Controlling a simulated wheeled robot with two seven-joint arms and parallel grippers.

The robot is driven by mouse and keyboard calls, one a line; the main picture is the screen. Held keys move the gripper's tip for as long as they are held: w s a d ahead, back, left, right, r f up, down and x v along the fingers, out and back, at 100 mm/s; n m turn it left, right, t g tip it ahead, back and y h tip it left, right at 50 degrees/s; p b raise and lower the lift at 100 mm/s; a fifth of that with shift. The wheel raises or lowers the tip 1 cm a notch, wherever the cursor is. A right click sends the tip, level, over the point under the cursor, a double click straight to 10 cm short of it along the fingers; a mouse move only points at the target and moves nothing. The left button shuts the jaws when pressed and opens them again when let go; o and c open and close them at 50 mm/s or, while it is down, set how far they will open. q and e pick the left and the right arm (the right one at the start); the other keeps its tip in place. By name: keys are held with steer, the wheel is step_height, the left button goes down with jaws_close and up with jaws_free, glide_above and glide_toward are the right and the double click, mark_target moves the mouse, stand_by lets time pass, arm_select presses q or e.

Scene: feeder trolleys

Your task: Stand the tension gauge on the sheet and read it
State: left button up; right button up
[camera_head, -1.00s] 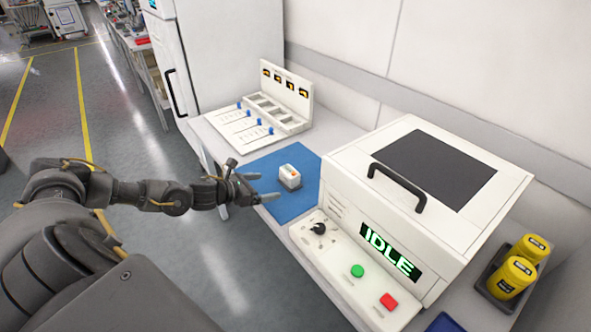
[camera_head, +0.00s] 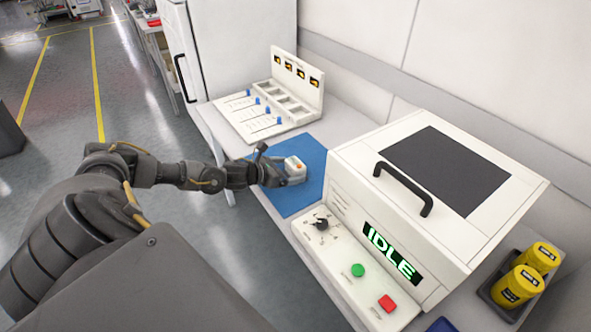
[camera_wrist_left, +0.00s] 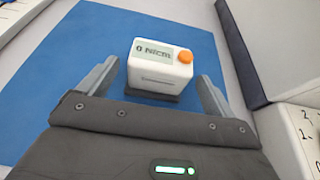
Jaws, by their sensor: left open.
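The tension gauge is a small white box (camera_head: 296,168) with an orange button, standing on the blue sheet (camera_head: 290,205). In the left wrist view the gauge (camera_wrist_left: 160,66) sits on a dark base, and its display reads what looks like "0 N/cm". My left gripper (camera_head: 283,174) is at the gauge's near left side. In the left wrist view its two fingers (camera_wrist_left: 157,80) are open, one on each side of the gauge, with gaps between them and it. The blue sheet (camera_wrist_left: 60,80) lies around and under the gauge. My right gripper is not in view.
A white machine (camera_head: 345,165) with a black handle and an "IDLE" display stands right of the sheet. A rack with blue-tipped pins (camera_head: 262,118) stands behind it. Yellow canisters (camera_head: 518,285) stand in a dark holder at the far right.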

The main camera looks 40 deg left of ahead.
arm_select(q)
steer(key=shift+w+d, duration=0.15)
steer(key=shift+w, duration=0.25)
steer(key=x, duration=0.2)
steer(key=p+x, duration=0.1)
steer(key=x, duration=0.1)
steer(key=shift+w+f, duration=0.15)
steer(key=shift+f, duration=0.25)
steer(key=c, duration=1.2)
steer(key=shift+r, duration=0.1)
steer(key=shift+c, duration=0.6)
steer(key=shift+r, duration=0.1)
